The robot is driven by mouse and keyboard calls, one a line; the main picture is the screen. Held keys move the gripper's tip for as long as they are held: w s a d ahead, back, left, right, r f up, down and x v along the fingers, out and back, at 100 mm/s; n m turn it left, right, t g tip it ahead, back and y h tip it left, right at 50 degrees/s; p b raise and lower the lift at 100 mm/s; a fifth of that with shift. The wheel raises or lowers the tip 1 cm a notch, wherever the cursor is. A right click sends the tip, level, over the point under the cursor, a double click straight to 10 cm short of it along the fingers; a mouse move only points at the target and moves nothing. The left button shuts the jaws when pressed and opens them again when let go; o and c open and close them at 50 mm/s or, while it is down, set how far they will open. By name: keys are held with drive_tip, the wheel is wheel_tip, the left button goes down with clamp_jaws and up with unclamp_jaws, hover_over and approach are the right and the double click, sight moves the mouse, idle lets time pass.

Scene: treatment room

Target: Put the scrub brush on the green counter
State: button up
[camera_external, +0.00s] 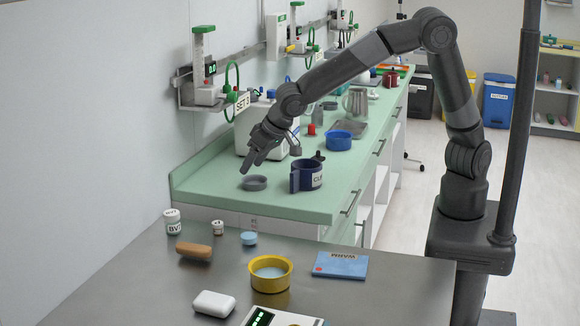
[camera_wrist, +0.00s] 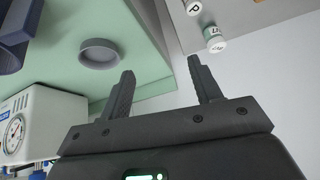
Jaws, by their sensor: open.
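What looks like the scrub brush, a brown wooden block (camera_external: 194,250), lies on the steel table (camera_external: 120,285) in the foreground, left of the yellow bowl. Its bristles cannot be made out. It is not in the wrist view. The green counter (camera_external: 310,201) stands behind the steel table; part of it also shows in the wrist view (camera_wrist: 150,45). My gripper (camera_external: 251,164) is open and empty above the counter's near left end, close over a small grey dish (camera_external: 255,183). In the wrist view the two fingers (camera_wrist: 161,68) are spread, with the dish beyond the left finger.
A dark blue mug (camera_external: 308,176) stands right of the dish. The steel table holds small bottles (camera_external: 173,222), a yellow bowl (camera_external: 270,273), a blue book (camera_external: 340,265) and a white bar-shaped object (camera_external: 214,303). The counter's near front strip is clear.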

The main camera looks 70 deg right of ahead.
drive_tip(key=w+a+f+n+t, duration=0.15)
drive_tip(key=a+f, duration=0.35)
drive_tip(key=a, duration=0.7)
drive_tip(key=t, duration=0.2)
approach(195, 247)
drive_tip(key=w+f, duration=0.2)
drive_tip(key=shift+w+f+n+g+y, duration=0.25)
drive_tip(key=shift+f+y, duration=0.05)
drive_tip(key=shift+f, duration=0.05)
drive_tip(key=x, duration=0.5)
drive_tip(key=shift+w+d+f, duration=0.15)
drive_tip(key=shift+w, duration=0.15)
drive_tip(key=shift+c, duration=0.6)
drive_tip(key=c, duration=1)
